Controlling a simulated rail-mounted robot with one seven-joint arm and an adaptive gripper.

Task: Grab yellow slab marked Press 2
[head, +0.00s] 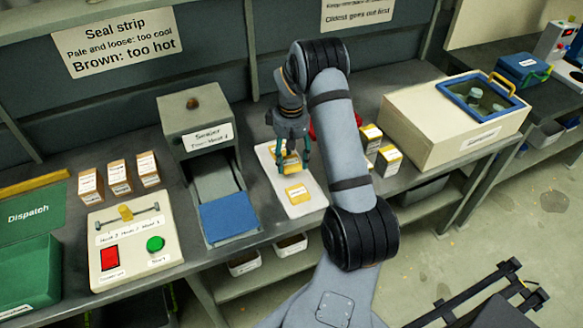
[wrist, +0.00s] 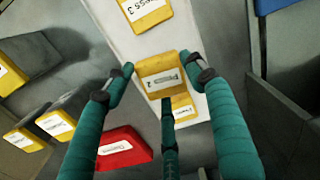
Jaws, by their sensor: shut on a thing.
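The yellow slab marked Press 2 (wrist: 160,76) sits between the fingertips of my gripper (wrist: 158,72) in the wrist view, its white label facing the camera. My gripper (head: 291,163) is shut on this slab, over the pale board (head: 309,207) in the head view. I cannot tell whether the slab is still touching the board. A second yellow slab, Press 3 (wrist: 145,12), lies on the board, nearer the front edge in the head view (head: 296,193). Another yellow slab (wrist: 184,105) lies beyond Press 2, partly hidden by it and a finger.
The sealer (head: 197,125) with its blue pad (head: 228,217) stands left of the board. A red labelled object (wrist: 124,148) lies behind it. More yellow-based blocks (head: 389,160) and a cream cooler box (head: 442,125) are to the right. A button panel (head: 130,240) is at left.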

